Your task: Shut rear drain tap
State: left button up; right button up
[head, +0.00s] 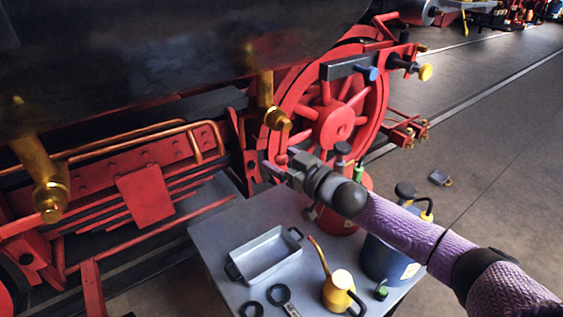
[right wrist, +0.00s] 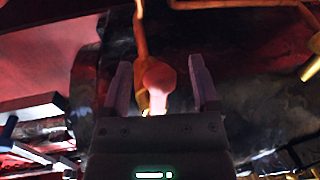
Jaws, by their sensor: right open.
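Two brass drain taps hang under the dark boiler in the head view: one brass tap (head: 267,98) near the middle, by the red spoked wheel, and another brass tap (head: 48,188) at the left. I cannot tell from the labels which is the rear one. My right gripper (head: 277,166) is open just below the middle tap. In the right wrist view a reddish rounded knob (right wrist: 158,76) shows between the open fingers of my right gripper (right wrist: 160,82), with a brass-coloured stem behind it. Contact cannot be made out. My left gripper is not in view.
A grey table (head: 222,236) stands below my right arm. It bears a grey tray (head: 265,258), a yellow oil can (head: 338,291), a blue canister (head: 388,257) and a red can (head: 338,222). The red wheel (head: 335,118) is close behind my gripper.

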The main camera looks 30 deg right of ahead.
grip_shut()
dwell(0.5)
dwell(0.9)
